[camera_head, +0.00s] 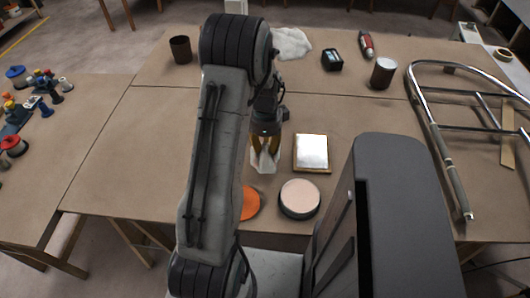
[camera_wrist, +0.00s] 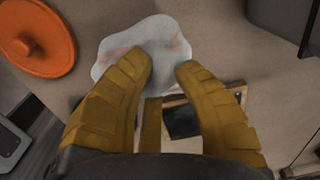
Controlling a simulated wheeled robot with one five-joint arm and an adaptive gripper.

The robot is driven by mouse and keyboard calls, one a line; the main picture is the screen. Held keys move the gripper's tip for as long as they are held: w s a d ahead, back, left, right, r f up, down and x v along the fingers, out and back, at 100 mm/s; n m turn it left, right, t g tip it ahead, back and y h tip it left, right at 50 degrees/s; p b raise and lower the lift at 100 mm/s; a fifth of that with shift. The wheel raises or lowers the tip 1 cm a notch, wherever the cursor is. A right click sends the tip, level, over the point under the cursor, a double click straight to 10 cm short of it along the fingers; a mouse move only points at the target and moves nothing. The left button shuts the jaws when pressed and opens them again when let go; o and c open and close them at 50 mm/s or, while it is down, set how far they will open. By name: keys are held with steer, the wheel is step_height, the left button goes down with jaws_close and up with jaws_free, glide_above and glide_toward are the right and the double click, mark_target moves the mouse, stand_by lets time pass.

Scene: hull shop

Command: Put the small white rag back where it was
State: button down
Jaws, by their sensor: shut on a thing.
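The small white rag (camera_head: 263,164) hangs at my gripper (camera_head: 265,150), over the front part of the table in the head view. In the wrist view the rag (camera_wrist: 125,42) is whitish with faint pink stains and spreads out beyond the yellow fingertips. My gripper (camera_wrist: 162,64) is shut on the rag, with a gap showing between the fingers closer to the palm. I cannot tell whether the rag's lower edge touches the table. A larger white cloth (camera_head: 292,43) lies crumpled at the table's back.
An orange disc (camera_head: 250,203), a round pale-topped tin (camera_head: 300,198) and a wood-edged block with a bright top (camera_head: 312,152) lie near my gripper. A brown cup (camera_head: 180,49), dark device (camera_head: 332,60), can (camera_head: 383,73) and metal frame (camera_head: 455,170) stand farther off. The table's left middle is clear.

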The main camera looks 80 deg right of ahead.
mark_target(265, 154)
steer(key=shift+w+f, duration=0.15)
steer(key=shift+f, duration=1.95)
steer(key=shift+f, duration=0.1)
steer(key=c, duration=1)
jaws_free()
step_height(265, 154, up, 12)
steer(key=shift+a+r, duration=0.15)
